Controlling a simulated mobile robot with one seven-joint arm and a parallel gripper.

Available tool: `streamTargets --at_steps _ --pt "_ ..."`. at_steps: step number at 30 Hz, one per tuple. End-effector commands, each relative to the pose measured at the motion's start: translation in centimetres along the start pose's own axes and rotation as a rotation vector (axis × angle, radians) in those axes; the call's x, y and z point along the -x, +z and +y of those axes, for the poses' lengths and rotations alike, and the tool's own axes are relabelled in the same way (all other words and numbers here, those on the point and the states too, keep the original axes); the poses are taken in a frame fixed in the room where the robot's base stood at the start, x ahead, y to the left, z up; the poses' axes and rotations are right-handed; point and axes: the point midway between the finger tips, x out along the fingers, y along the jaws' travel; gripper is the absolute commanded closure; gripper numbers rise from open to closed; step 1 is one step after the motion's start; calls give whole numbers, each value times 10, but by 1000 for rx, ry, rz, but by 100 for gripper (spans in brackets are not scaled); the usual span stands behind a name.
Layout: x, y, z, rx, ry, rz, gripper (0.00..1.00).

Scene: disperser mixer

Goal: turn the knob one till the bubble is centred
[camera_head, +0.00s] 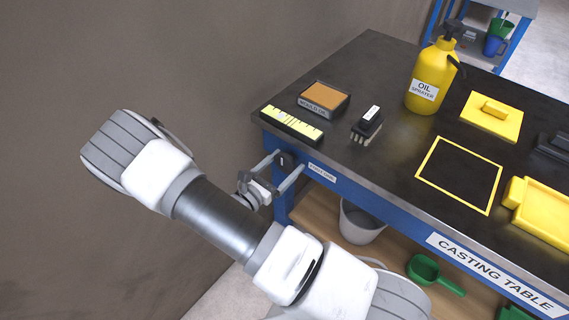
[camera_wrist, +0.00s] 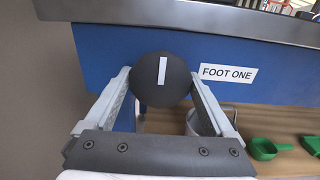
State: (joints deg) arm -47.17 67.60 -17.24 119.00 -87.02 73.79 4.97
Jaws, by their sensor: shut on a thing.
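The knob (camera_wrist: 162,80) is a round black disc with a white line that stands near upright in the wrist view. It sits on the table's blue front rail, beside a white label (camera_wrist: 228,74) reading "FOOT ONE". My gripper (camera_wrist: 161,92) has one finger on each side of the knob and is shut on it. In the head view my gripper (camera_head: 285,170) reaches the knob (camera_head: 286,159) at the table's near left corner. A yellow level (camera_head: 291,124) with dark marks lies on the tabletop above it. Its bubble is too small to place for sure.
On the casting table (camera_head: 385,80) stand a brown-topped block (camera_head: 325,97), a black brush (camera_head: 367,124), a yellow oil sprayer (camera_head: 431,85) and yellow mould parts (camera_head: 491,117). Below are a grey bucket (camera_head: 361,222) and a green scoop (camera_head: 430,272). A wall is at left.

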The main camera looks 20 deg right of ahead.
Motion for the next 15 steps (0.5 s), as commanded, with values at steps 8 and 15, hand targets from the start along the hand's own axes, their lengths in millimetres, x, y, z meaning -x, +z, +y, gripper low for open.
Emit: streamTargets --at_steps 8,15 --pt "1 -1 0 -94 1 1 67" --pt "1 -1 1 -283 1 1 67"
